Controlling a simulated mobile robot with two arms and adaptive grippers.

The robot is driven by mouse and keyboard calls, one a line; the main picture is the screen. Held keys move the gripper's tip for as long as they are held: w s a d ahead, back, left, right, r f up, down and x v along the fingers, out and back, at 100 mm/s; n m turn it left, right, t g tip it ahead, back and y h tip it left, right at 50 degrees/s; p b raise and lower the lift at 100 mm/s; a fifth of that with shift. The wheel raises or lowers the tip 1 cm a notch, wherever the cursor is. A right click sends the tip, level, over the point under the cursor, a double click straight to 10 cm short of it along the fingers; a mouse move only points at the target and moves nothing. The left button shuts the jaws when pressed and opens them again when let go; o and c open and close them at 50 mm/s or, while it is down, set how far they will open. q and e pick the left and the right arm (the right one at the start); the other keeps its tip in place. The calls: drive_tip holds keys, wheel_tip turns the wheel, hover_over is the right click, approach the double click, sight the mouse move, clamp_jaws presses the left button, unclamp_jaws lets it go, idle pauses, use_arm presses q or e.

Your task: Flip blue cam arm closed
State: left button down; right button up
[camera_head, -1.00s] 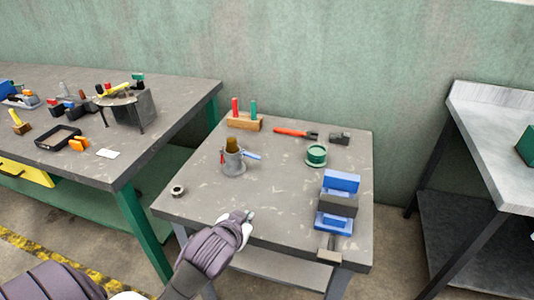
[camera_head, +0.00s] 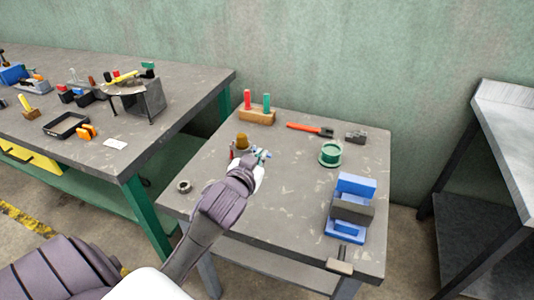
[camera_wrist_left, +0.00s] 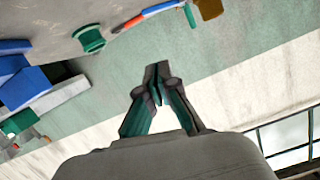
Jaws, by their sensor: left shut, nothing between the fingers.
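A grey round fixture with a brown plug (camera_head: 242,141) stands on the small table, left of centre. In the earlier head view its blue cam arm sticks out to the right; now my left gripper (camera_head: 263,155) covers most of that spot, with a little blue at its tips. The gripper is at the right side of the fixture, shut and empty. Whether it touches the cam arm cannot be told. In the left wrist view the shut fingertips (camera_wrist_left: 157,82) show with nothing between them, and the fixture is not visible. My right gripper is not in view.
A wooden block with red and green pegs (camera_head: 257,116) stands behind. A red-handled tool (camera_head: 305,128), a green spool (camera_head: 330,154) and a blue vise (camera_head: 346,232) are to the right. A metal ring (camera_head: 184,186) lies front left. The table's middle is clear.

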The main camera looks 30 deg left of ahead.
use_arm(q)
drive_tip(key=w+a+f, duration=0.1)
drive_tip(key=w+f, duration=0.1)
drive_tip(key=w+a+f, duration=0.1)
drive_tip(key=w+f, duration=0.1)
drive_tip(key=w, duration=0.1)
drive_tip(key=w+a+f, duration=0.1)
drive_tip(key=w, duration=0.1)
drive_tip(key=shift+w+f, duration=0.35)
drive_tip(key=shift+f, duration=0.15)
